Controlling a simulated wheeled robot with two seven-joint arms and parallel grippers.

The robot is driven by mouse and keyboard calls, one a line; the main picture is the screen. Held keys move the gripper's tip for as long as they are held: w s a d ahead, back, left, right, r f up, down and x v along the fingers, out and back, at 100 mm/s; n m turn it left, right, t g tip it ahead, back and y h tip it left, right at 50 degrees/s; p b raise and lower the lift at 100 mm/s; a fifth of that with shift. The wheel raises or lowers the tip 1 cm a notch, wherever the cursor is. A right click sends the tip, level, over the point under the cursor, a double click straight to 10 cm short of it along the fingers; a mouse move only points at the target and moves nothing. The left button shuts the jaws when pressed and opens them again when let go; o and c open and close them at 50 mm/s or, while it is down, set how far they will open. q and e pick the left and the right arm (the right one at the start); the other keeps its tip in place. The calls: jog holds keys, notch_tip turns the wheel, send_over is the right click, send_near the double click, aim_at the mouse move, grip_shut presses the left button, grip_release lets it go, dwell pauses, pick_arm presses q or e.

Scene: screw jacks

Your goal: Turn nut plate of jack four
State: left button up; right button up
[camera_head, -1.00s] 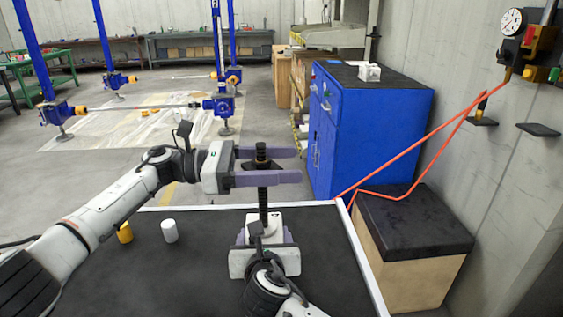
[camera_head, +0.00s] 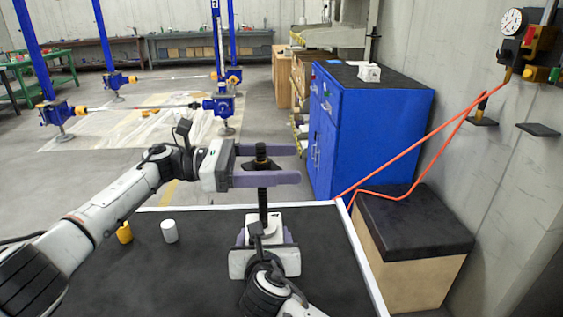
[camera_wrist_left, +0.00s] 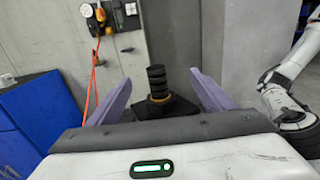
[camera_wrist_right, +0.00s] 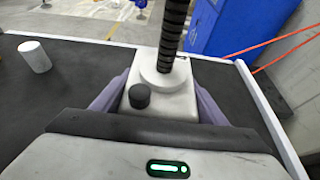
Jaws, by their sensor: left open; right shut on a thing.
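A small screw jack stands upright on the black bench. Its white body (camera_wrist_right: 160,95) is between the fingers of my right gripper (camera_head: 264,240), which is shut on it. Its black threaded screw (camera_head: 263,205) rises from the body and also shows in the right wrist view (camera_wrist_right: 172,35). A dark nut plate (camera_head: 262,167) sits near the top of the screw. My left gripper (camera_head: 267,165) is open, with one finger on each side of the plate; the plate also shows in the left wrist view (camera_wrist_left: 165,107). I cannot tell whether the fingers touch it.
A white cylinder (camera_head: 169,231) and a yellow cylinder (camera_head: 124,232) stand on the bench (camera_head: 190,285) to the left. A blue cabinet (camera_head: 372,130) and a black-topped box (camera_head: 415,220) stand beyond its right side. Blue jacks (camera_head: 221,104) stand on the floor behind.

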jog(key=shift+a+r, duration=0.1)
jog(key=shift+r, duration=0.05)
pick_arm(q)
jog(key=a, duration=1.2)
jog(key=shift+w, duration=0.25)
